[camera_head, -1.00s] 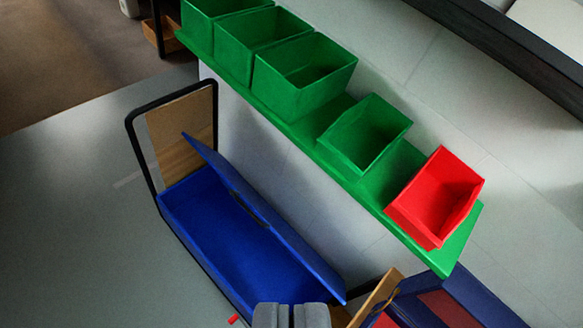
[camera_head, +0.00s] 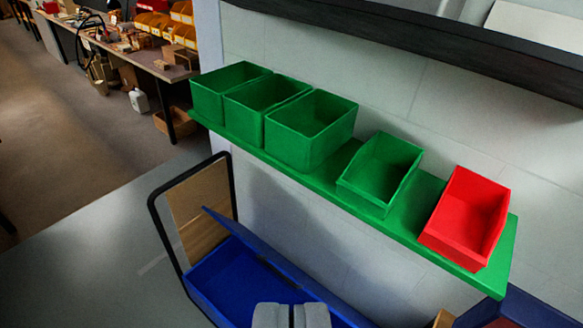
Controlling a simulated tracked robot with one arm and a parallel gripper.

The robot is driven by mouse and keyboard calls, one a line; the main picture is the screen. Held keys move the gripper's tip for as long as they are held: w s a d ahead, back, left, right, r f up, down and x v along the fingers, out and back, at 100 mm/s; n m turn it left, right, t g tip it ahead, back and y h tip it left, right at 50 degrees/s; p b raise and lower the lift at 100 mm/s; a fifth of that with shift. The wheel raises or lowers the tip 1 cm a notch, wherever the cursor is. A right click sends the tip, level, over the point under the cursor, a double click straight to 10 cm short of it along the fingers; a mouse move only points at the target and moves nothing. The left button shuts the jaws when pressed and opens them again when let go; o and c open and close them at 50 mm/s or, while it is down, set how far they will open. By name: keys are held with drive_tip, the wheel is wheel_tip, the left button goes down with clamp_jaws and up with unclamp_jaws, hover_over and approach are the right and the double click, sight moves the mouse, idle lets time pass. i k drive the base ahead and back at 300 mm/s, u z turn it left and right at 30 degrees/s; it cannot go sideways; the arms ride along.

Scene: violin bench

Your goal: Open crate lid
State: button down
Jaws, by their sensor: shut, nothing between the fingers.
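The blue crate (camera_head: 226,285) stands low in the picture, below the green shelf and against the pale wall. Its blue lid (camera_head: 258,257) is raised and tilted up along the wall side, so the inside shows. The crate's lower right part is cut off by the bottom edge and partly hidden by my gripper. My gripper (camera_head: 291,308) is at the bottom centre, with its two grey fingers together and nothing seen between them. It appears in front of the crate's opening; I cannot tell whether it touches the crate or lid.
A green shelf (camera_head: 325,183) on the wall carries several green bins (camera_head: 312,130) and a red bin (camera_head: 467,220). A black-framed wooden panel (camera_head: 203,212) stands at the crate's left end. A cluttered workbench (camera_head: 150,65) is far back left. Grey surface is clear at left.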

sight(293, 274)
drive_tip(key=u, duration=0.55)
drive_tip(key=k, duration=1.35)
drive_tip(key=u, duration=0.05)
drive_tip(key=i, duration=0.7)
drive_tip(key=z, duration=0.55)
drive_tip(key=i, duration=1.05)
drive_tip(key=u, duration=0.65)
drive_tip(key=i, duration=0.6)
drive_tip(key=u, duration=0.5)
